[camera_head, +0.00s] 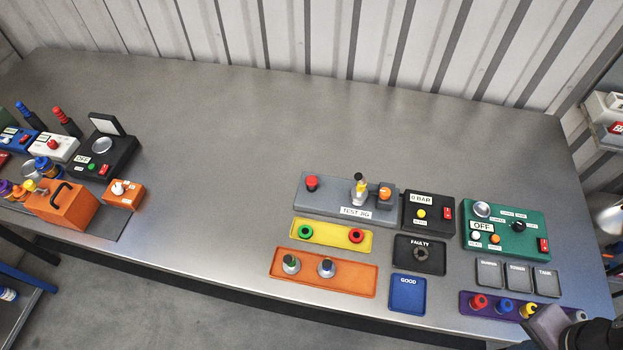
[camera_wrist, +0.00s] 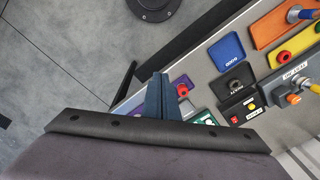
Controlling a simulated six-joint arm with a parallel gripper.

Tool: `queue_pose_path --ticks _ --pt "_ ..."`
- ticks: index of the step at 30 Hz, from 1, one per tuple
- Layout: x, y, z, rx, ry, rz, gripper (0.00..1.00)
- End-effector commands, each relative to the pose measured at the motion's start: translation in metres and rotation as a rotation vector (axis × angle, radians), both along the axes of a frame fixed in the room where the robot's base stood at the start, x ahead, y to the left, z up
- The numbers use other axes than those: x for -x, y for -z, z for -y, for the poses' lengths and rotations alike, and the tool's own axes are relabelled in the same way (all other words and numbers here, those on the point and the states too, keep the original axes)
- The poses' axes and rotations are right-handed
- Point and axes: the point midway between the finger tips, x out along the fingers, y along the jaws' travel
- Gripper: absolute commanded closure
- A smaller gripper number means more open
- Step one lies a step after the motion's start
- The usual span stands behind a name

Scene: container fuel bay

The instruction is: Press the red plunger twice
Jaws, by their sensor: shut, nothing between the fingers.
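A red plunger (camera_head: 312,183) stands at the left end of the grey test jig (camera_head: 345,211) in the head view. My gripper (camera_head: 545,326) is at the lower right, by the purple tray and far to the right of the plunger. In the wrist view its fingers (camera_wrist: 160,92) are shut together with nothing between them. That view shows part of the jig (camera_wrist: 292,80) at its right edge; I cannot make out the plunger there.
Beside the jig are a black gauge box (camera_head: 428,213) and a green panel (camera_head: 507,230). In front lie yellow (camera_head: 330,236), orange (camera_head: 324,277), blue (camera_head: 407,293) and purple trays (camera_head: 468,304). The bench behind the jig is clear. Several devices crowd the far left.

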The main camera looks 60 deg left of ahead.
Motion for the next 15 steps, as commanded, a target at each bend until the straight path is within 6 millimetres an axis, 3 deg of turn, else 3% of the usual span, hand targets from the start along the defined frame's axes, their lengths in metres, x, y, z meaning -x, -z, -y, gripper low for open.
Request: queue_pose_path --ticks 5,9,15 --pt "-0.034 0.000 -0.057 -0.089 0.059 0.039 1.00" --pt "-0.057 -0.002 -0.114 -0.180 0.126 0.060 1.00" --pt "-0.077 -0.005 -0.202 -0.310 0.226 0.060 1.00"
